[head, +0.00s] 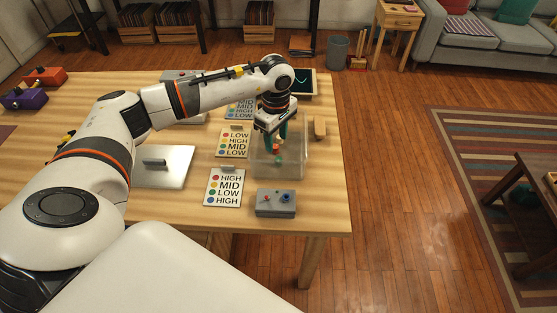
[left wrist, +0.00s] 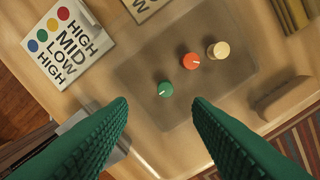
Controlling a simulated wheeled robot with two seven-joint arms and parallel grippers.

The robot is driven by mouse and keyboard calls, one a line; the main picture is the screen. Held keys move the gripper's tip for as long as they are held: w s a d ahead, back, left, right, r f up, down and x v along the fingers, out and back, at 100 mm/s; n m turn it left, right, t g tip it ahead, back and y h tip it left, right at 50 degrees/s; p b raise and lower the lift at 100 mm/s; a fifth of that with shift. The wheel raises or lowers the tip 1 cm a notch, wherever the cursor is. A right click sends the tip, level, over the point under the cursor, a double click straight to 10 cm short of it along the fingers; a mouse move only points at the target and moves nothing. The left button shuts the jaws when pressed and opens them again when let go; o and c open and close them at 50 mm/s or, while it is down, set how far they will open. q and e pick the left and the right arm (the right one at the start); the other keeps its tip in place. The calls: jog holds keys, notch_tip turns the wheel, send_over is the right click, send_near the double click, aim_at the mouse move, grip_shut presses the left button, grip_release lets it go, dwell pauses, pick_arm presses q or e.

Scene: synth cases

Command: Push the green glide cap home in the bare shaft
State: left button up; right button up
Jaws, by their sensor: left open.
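The green glide cap (left wrist: 165,89) sits in a clear shallow tray (left wrist: 150,62), with an orange cap (left wrist: 190,61) and a cream cap (left wrist: 218,51) behind it. In the head view the green cap (head: 278,160) shows small below my left gripper (head: 279,136), inside the see-through tray (head: 297,166). My left gripper, with green ribbed fingers, points down over the tray. In the left wrist view its fingers are open and apart, with the green cap just beyond the gap (left wrist: 160,101) and nothing between them. I cannot make out a bare shaft.
A grey box (head: 275,204) with red and blue knobs stands in front of the tray. A grey plate (head: 176,179) with a dark bar lies left. Cards (head: 224,188) with coloured dots lie beside the tray. A wooden block (head: 319,128) stands right, near the table edge.

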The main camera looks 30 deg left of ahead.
pick_arm(q)
notch_tip(320, 180, down, 3)
jog(key=shift+f, duration=0.1)
jog(key=shift+w+d+f+p, duration=0.15)
jog(key=shift+f+p, duration=0.1)
jog(key=shift+f, duration=0.6)
jog(key=shift+w+f+p, duration=0.1)
jog(key=shift+f+p, duration=0.1)
jog(key=shift+f, duration=0.7)
jog(key=shift+w+d+f+p, duration=0.15)
jog(key=shift+f+p, duration=0.1)
jog(key=shift+f, duration=0.6)
grip_shut()
